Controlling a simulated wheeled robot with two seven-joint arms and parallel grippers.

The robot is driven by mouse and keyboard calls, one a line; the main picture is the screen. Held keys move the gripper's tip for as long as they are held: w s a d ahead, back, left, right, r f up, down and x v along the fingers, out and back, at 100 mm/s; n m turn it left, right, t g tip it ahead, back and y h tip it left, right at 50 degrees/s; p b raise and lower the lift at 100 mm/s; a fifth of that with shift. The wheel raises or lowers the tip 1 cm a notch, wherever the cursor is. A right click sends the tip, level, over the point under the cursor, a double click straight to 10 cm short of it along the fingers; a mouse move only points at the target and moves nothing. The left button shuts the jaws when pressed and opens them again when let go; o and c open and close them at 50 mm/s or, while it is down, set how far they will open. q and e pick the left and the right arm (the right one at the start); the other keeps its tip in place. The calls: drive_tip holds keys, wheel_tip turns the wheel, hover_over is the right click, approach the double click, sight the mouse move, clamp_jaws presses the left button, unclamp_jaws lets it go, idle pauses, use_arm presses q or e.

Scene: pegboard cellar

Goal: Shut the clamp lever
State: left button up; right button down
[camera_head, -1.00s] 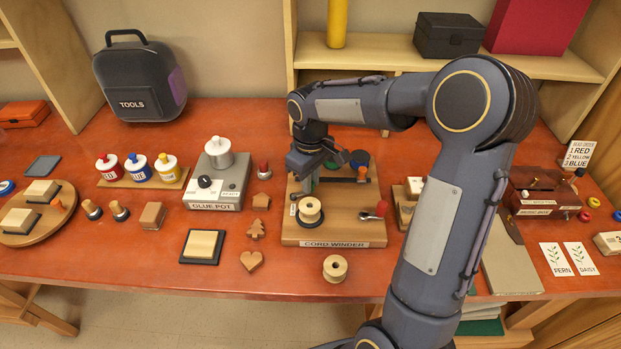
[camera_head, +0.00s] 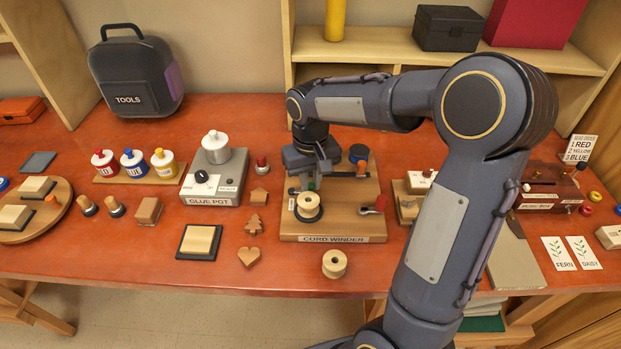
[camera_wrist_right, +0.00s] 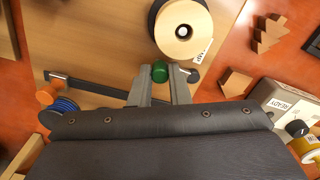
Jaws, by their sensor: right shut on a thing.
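The cord winder (camera_head: 362,222), a wooden board with a front label, stands in the middle of the bench. A pale spool (camera_head: 308,203) stands on its left front, also at the top of the right wrist view (camera_wrist_right: 184,30). My right gripper (camera_head: 313,180) is low over the board, just behind the spool. In the right wrist view, its fingers (camera_wrist_right: 160,82) are shut on a green knob (camera_wrist_right: 160,71), apparently the clamp lever's handle. The lever's body is mostly hidden, so its angle is unclear. My left gripper is out of view.
A dark bar with an orange knob (camera_wrist_right: 45,97) and a blue spool (camera_wrist_right: 63,106) lie behind the gripper. A red-knobbed crank (camera_head: 380,203) is at the board's right. The glue pot (camera_head: 214,172) stands left. A loose spool (camera_head: 334,263) stands in front.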

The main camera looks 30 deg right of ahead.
sight(311, 187)
drive_tip(key=shift+s+a+m, duration=0.15)
drive_tip(key=shift+m, duration=0.45)
drive_tip(key=c, duration=1.4)
unclamp_jaws()
drive_tip(key=shift+o, duration=0.2)
drive_tip(key=shift+r, duration=0.1)
wheel_tip(311, 187, up, 8)
drive_tip(key=shift+f, duration=0.15)
drive_tip(key=shift+s, duration=0.15)
drive_tip(key=s+a+f+t+y, duration=0.1)
drive_tip(key=s+a+t+y, duration=0.1)
drive_tip(key=s, duration=0.7)
drive_tip(key=s+a+f+n+t+y, duration=0.1)
drive_tip(key=s+a+f+t, duration=0.1)
drive_tip(key=s, duration=0.8)
drive_tip(key=shift+s+a+t+y, duration=0.2)
drive_tip(key=shift+a+t+y, duration=0.2)
drive_tip(key=shift+a+t, duration=0.55)
